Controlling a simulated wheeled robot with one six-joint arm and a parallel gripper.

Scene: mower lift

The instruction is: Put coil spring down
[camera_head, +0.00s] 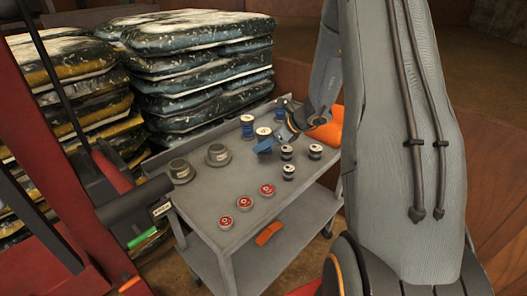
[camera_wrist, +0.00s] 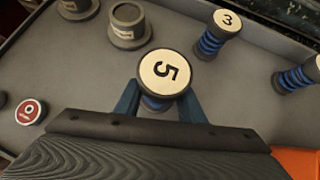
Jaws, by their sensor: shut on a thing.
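The coil spring marked 5 (camera_wrist: 165,73) has a round white cap with a dark rim, and a little blue coil shows below it. My gripper (camera_wrist: 160,106) is shut on it, with one blue finger on each side. In the head view the cap of this spring (camera_head: 264,131) shows above the grey cart top (camera_head: 216,199), by my blue fingers (camera_head: 267,143). Its lower end is hidden, so I cannot tell whether it touches the cart. A blue spring marked 3 (camera_wrist: 213,36) and another blue spring (camera_wrist: 297,76) stand upright nearby.
Two grey capped cylinders (camera_head: 217,154) stand on the cart's left side. Several red-topped discs (camera_head: 245,202) lie near the front, and several small dark pieces with white tops (camera_head: 288,171) stand at the right. An orange object (camera_head: 331,127) is at the right edge. Stacked bags (camera_head: 200,80) rise behind.

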